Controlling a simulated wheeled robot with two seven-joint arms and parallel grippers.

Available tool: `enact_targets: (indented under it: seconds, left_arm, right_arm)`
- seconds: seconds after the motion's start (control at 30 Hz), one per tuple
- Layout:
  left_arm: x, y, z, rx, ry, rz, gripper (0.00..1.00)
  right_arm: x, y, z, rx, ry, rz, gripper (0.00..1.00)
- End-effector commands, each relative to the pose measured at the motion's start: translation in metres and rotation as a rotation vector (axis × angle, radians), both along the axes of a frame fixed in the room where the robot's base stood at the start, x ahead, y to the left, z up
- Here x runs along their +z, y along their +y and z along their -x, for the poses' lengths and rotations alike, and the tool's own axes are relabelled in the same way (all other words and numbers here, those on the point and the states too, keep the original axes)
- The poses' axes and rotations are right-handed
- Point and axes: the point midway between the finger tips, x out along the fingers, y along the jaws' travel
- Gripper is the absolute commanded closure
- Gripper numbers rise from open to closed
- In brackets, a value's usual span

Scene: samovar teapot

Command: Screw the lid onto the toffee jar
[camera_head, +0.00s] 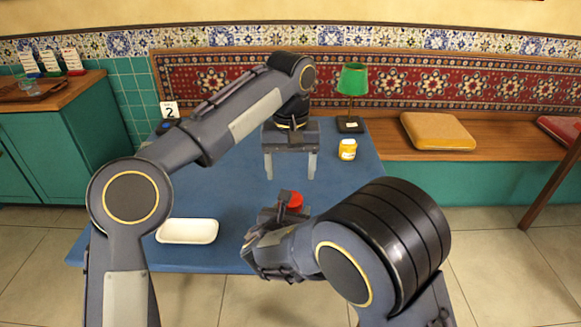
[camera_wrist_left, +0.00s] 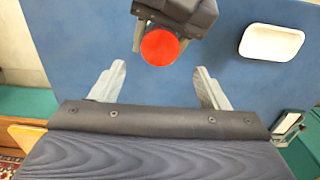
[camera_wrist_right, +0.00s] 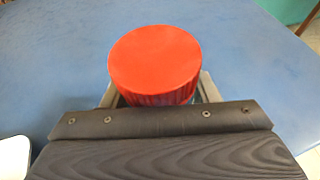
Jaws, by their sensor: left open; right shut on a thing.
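A round red lid (camera_wrist_right: 155,60) with a ribbed side sits between the fingers of my right gripper (camera_wrist_right: 158,92), which is shut on it or on something just below it. In the head view the red lid (camera_head: 292,198) shows above the blue table near its front. Whether a jar is under the lid is hidden. My left gripper (camera_head: 290,168) is open and empty, pointing down behind the red lid. In the left wrist view the lid (camera_wrist_left: 160,47) lies just beyond and between the open left fingers (camera_wrist_left: 160,80), apart from them.
A white tray (camera_head: 187,231) lies at the table's front left. A small yellow jar (camera_head: 348,149) and a green lamp (camera_head: 353,80) stand at the back right. A number 2 card (camera_head: 169,109) is at the back left. The blue table (camera_head: 345,185) is clear around the middle right.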

Motion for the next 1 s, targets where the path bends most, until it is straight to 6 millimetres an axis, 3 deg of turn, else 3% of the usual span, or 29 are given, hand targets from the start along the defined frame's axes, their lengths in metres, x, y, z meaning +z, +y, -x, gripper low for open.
enact_targets:
  seconds: [0.17,0.6,1.0]
  left_arm:
    - [-0.009,0.000,0.000,-0.002,0.001,-0.002,0.31]
    - [-0.071,0.000,0.000,-0.001,0.002,0.000,0.31]
    - [-0.080,0.000,0.000,-0.002,-0.001,0.000,0.31]
  right_arm:
    - [0.000,0.000,0.000,0.000,-0.001,0.000,1.00]
    - [0.000,0.000,0.000,0.000,-0.001,0.000,1.00]
    - [0.000,0.000,0.000,0.000,-0.001,0.000,1.00]
